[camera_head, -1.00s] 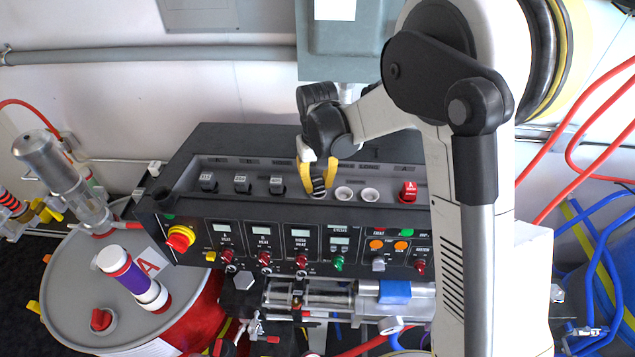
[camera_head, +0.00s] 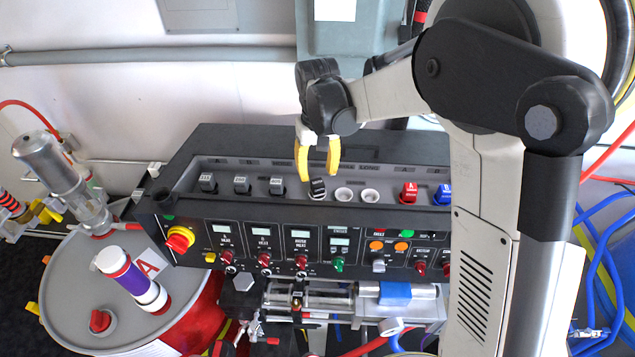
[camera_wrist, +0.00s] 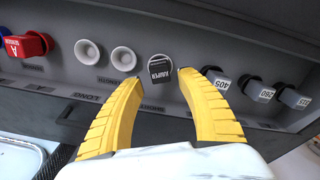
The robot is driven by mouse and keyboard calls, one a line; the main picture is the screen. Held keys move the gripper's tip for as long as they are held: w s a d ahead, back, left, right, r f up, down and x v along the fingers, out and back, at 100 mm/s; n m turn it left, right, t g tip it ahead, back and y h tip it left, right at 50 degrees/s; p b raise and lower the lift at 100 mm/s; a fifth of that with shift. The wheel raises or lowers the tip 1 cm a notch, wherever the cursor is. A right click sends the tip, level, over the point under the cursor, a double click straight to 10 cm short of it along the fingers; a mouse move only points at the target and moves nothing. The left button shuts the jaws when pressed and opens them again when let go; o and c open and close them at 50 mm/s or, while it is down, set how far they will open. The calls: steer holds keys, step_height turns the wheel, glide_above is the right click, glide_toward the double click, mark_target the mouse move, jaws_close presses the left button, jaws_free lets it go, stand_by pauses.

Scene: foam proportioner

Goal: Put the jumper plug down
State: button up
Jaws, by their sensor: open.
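The jumper plug (camera_head: 317,188) is a black plug with a pale label and sits in a socket in the tray on top of the black console. It also shows in the wrist view (camera_wrist: 160,70), seated in a round white socket, its label facing the camera. My gripper (camera_head: 317,179) has yellow fingers and is open just above and behind the plug. In the wrist view the fingertips (camera_wrist: 158,77) stand either side of the plug, apart from it, and nothing is held.
Two empty white sockets (camera_head: 343,194) (camera_head: 369,196) lie right of the plug. Further right are a red plug (camera_head: 408,192) and a blue plug (camera_head: 443,194). Several grey plugs (camera_head: 242,184) stand on the left. The console's front (camera_head: 300,245) carries knobs and displays.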

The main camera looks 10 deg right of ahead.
mark_target(318, 183)
step_height(318, 183, up, 7)
steer(key=s+d+r+m+t, duration=0.1)
steer(key=s+d+r+t, duration=0.1)
steer(key=s+d+r, duration=0.3)
steer(key=s+d+r+t, duration=0.2)
steer(key=s+d, duration=0.1)
steer(key=s, duration=0.4)
steer(key=s+d+f+m+t, duration=0.1)
steer(key=s+d+f+t, duration=0.1)
steer(key=s, duration=0.6)
steer(key=shift+s+d+f+t, duration=0.35)
steer(key=shift+d+t, duration=0.25)
steer(key=shift+d, duration=0.15)
steer(key=shift+s, duration=0.1)
